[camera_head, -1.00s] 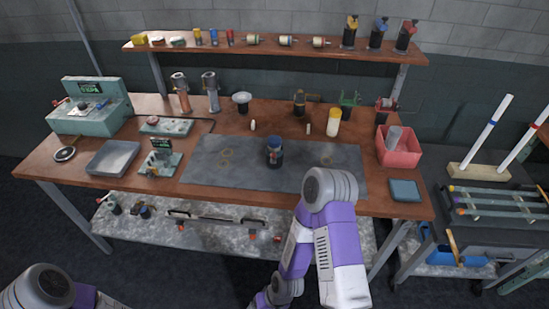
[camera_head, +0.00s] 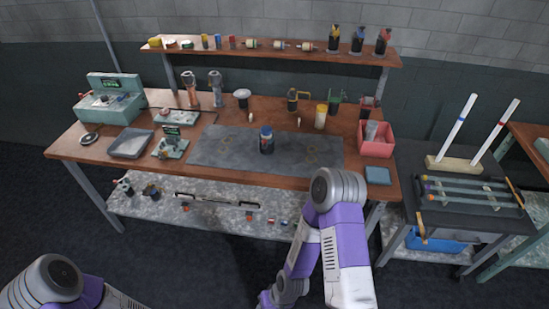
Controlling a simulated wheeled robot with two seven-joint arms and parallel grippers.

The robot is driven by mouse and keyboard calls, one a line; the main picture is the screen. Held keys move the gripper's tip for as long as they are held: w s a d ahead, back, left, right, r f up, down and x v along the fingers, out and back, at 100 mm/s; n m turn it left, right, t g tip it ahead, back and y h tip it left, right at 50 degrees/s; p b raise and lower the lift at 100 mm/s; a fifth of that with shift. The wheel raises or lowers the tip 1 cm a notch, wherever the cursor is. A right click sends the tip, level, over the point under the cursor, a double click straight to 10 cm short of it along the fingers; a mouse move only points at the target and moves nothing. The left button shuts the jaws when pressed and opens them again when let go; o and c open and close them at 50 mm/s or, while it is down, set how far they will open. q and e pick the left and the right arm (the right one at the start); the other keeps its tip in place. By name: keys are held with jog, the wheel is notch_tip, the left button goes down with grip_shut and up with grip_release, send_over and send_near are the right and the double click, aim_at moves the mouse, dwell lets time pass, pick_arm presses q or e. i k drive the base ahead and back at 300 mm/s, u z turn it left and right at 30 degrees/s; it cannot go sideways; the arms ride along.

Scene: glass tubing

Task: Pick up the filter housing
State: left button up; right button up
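A small dark cylinder with a blue top (camera_head: 266,142) stands upright on the grey mat (camera_head: 215,148) in the middle of the workbench. It looks like the filter housing, though I cannot read any label on it. My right arm shows in front of the bench, bent, with its forearm running down to the bottom edge. My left arm shows only at the bottom left corner. Neither gripper's fingers are in view, and nothing touches the cylinder.
A red bin (camera_head: 376,149) and a blue-grey pad (camera_head: 378,176) lie at the bench's right. A yellow-white cylinder (camera_head: 321,118) stands behind the mat. A grey tray (camera_head: 131,143) and teal machine (camera_head: 110,101) are at left. A dark cart (camera_head: 405,165) stands right of the bench.

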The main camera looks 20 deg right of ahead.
aim_at(269, 149)
jog(key=z, duration=0.25)
jog(key=i, duration=1.05)
jog(key=z, duration=0.3)
